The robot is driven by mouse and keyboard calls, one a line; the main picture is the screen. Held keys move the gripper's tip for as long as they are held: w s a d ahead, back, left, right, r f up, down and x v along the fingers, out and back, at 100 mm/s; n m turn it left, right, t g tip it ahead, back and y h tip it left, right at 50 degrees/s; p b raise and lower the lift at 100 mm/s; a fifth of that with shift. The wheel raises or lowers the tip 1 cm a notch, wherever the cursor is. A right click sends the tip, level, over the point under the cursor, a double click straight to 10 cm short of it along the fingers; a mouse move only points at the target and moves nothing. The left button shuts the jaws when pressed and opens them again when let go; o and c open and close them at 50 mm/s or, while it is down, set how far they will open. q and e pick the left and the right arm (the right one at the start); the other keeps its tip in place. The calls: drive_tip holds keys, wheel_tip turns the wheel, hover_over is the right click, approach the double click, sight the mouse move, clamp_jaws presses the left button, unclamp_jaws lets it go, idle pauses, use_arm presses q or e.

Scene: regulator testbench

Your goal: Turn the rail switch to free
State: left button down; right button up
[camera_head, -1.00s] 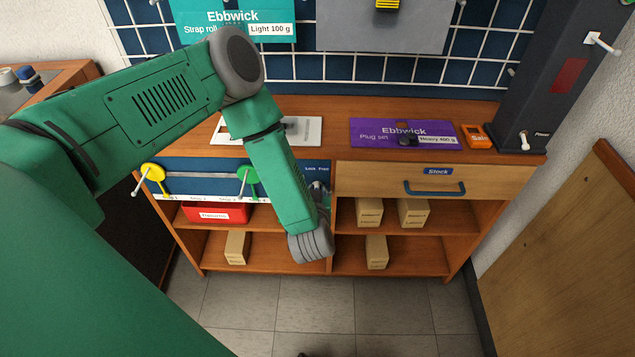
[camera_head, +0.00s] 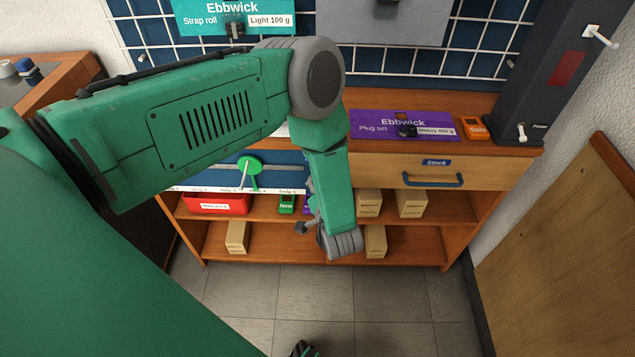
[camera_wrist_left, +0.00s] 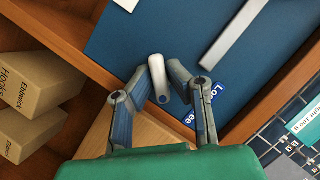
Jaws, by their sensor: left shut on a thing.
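The rail switch (camera_wrist_left: 156,72) is a short pale lever with a blue dot at its end, on the blue panel (camera_wrist_left: 130,35) in the left wrist view. My left gripper (camera_wrist_left: 159,84) is shut on it, a finger on each side. A blue label (camera_wrist_left: 217,90) beginning "Lo" and the partly hidden "ee" of another label show behind the right finger. In the head view my left forearm and wrist hide the switch and its labels. A dark and green part, apparently my right gripper (camera_head: 304,350), shows at the bottom edge; its jaws are unclear.
On the panel's rail a green round knob (camera_head: 249,172) with a pin stands left of my wrist. The Stock drawer (camera_head: 480,174) is right of it. Shelves below hold a red bin (camera_head: 215,203) and several cardboard boxes (camera_head: 411,203). The floor in front is clear.

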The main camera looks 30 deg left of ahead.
use_arm(q)
drive_tip(key=shift+w+r, duration=0.2)
drive_tip(key=shift+w, duration=0.1)
idle(0.4)
drive_tip(key=c, duration=1.6)
unclamp_jaws()
drive_tip(key=shift+d, duration=0.1)
drive_tip(key=shift+f, duration=0.15)
drive_tip(key=shift+s, duration=0.1)
drive_tip(key=v, duration=1.2)
drive_tip(key=shift+d+f, duration=0.2)
